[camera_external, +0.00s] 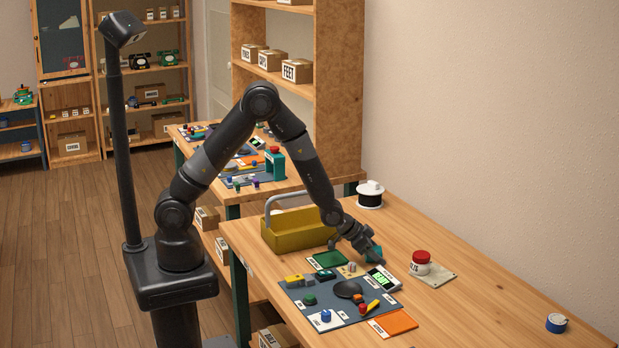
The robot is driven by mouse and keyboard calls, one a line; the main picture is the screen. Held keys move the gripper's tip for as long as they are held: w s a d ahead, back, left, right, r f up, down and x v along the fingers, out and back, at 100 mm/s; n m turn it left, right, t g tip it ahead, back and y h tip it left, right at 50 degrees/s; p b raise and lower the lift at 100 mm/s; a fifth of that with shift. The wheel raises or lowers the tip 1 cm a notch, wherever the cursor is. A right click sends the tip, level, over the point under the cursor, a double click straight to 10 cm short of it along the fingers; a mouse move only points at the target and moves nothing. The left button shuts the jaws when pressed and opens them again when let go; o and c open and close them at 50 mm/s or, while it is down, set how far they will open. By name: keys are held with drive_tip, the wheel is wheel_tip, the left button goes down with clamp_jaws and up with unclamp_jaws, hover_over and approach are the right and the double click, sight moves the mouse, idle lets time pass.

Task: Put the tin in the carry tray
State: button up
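The carry tray (285,236) is a yellow box with a grey arched handle, standing at the back left of the near table. A small pot with a red lid and a label (421,264) stands on a pale square plate (443,276) right of the gripper. A small blue round container (556,323) stands alone near the table's front right. I cannot tell for sure which of these two is the tin. My gripper (371,256) points down above the back of the grey mat, between the tray and the red-lidded pot. A teal patch shows at its fingers; whether it is open is unclear.
A black and white spool (369,195) stands near the wall. The table between the pot and the blue container is clear.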

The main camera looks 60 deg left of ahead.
drive_tip(key=c, duration=0.9)
drive_tip(key=shift+c, duration=0.2)
drive_tip(key=shift+r, duration=0.45)
wheel_tip(320, 180, up, 4)
drive_tip(key=shift+s+d+f, duration=0.1)
drive_tip(key=shift+f, duration=0.05)
drive_tip(key=s+d+r, duration=0.6)
drive_tip(key=s+d, duration=0.1)
drive_tip(key=s, duration=0.2)
drive_tip(key=shift+r, duration=0.2)
drive_tip(key=n+y, duration=0.3)
drive_tip(key=n, duration=0.1)
approach(377, 247)
drive_tip(key=w+a, duration=0.3)
drive_tip(key=a, duration=0.2)
drive_tip(key=w+a+r+n+y, duration=0.2)
drive_tip(key=w+a+n+y, duration=0.1)
drive_tip(key=a, duration=0.7)
drive_tip(key=shift+a+n, duration=0.3)
drive_tip(key=shift+n, duration=0.2)
